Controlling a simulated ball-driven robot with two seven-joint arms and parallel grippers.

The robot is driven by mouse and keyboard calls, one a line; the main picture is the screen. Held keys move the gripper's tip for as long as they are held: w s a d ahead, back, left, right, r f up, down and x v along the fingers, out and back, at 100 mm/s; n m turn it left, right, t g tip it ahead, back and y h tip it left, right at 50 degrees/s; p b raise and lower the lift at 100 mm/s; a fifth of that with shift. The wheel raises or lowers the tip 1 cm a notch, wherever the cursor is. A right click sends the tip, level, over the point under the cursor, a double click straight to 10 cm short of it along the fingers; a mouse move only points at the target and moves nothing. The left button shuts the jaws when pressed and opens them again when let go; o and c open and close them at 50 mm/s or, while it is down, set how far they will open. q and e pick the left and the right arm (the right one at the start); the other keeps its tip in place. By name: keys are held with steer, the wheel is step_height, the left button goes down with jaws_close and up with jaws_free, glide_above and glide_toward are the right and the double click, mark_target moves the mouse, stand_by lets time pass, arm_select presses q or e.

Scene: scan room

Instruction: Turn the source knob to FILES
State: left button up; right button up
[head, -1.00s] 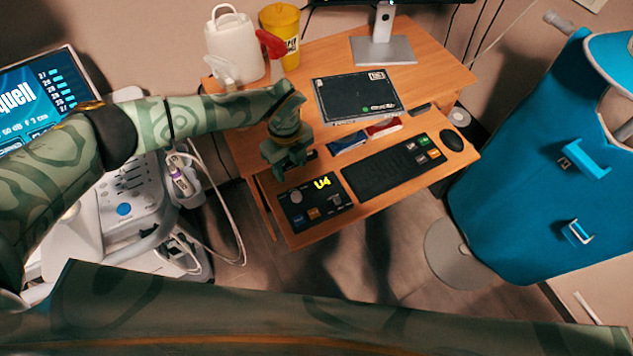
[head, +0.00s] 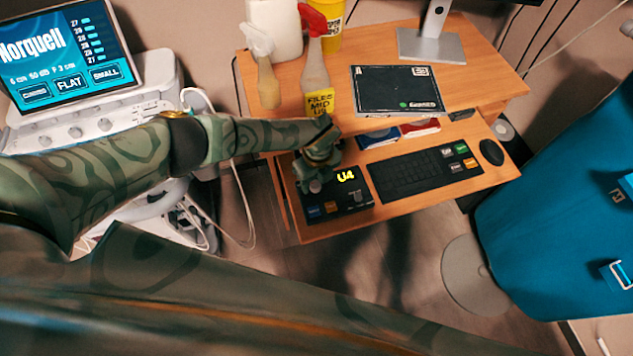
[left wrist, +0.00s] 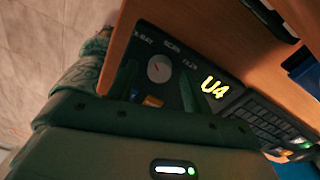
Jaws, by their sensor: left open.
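The black control panel (head: 348,203) lies at the left end of the lower shelf, with a lit yellow "U4" readout. Its pale round source knob (head: 315,186) also shows in the left wrist view (left wrist: 159,68), where labels like X-RAY, SCAN and FILES are printed above it. I cannot tell surely which label its mark faces. My left gripper (head: 307,183) is over the panel's left part. In the left wrist view its open fingers (left wrist: 157,82) stand either side of the knob, with gaps visible; contact cannot be seen. My right gripper is not in view.
Behind stand spray bottles (head: 314,68), one bearing a yellow label reading FILES, MID, U9. A screen (head: 66,55) is at left, a blue chair (head: 560,220) at right.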

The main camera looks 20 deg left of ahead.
arm_select(q)
steer(key=shift+f, duration=0.45)
steer(key=c, duration=1)
